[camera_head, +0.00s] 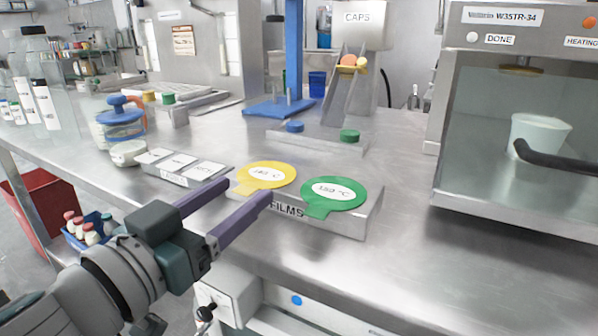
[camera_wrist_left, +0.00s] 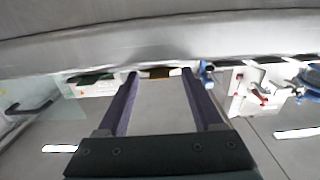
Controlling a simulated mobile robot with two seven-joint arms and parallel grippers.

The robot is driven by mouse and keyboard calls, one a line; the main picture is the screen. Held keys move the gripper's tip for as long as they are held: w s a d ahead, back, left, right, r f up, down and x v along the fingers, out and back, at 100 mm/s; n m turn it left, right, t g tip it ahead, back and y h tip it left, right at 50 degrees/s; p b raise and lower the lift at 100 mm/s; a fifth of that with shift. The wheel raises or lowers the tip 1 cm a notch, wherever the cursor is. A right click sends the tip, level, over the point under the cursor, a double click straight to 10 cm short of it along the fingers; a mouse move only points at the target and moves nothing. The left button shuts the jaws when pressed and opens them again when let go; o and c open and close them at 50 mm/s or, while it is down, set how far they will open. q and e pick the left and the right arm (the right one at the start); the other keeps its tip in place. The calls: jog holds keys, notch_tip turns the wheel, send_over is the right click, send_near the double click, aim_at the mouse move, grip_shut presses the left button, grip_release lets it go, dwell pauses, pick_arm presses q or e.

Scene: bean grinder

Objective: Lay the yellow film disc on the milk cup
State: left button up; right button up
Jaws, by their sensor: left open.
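The yellow film disc (camera_head: 266,174), with a white temperature label, lies flat on the metal films stand (camera_head: 347,224), its tab pointing toward my left gripper. My left gripper (camera_head: 248,191) is open, its two purple fingers at either side of that tab at the stand's front edge. In the left wrist view, a dark yellow strip (camera_wrist_left: 158,73) shows between the fingertips (camera_wrist_left: 160,76), apparently the disc's edge; contact cannot be told. A pale cup (camera_head: 540,134), possibly the milk cup, stands inside the glass-fronted machine at the right. My right gripper is not in view.
A green film disc (camera_head: 334,194) lies right of the yellow one. A caps chute (camera_head: 345,92) stands behind. The sealing machine (camera_head: 520,210) fills the right; bare tabletop lies in front of it.

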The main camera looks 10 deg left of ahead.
pick_arm(q)
jog(key=shift+c, duration=0.2)
grip_shut()
dwell(0.4)
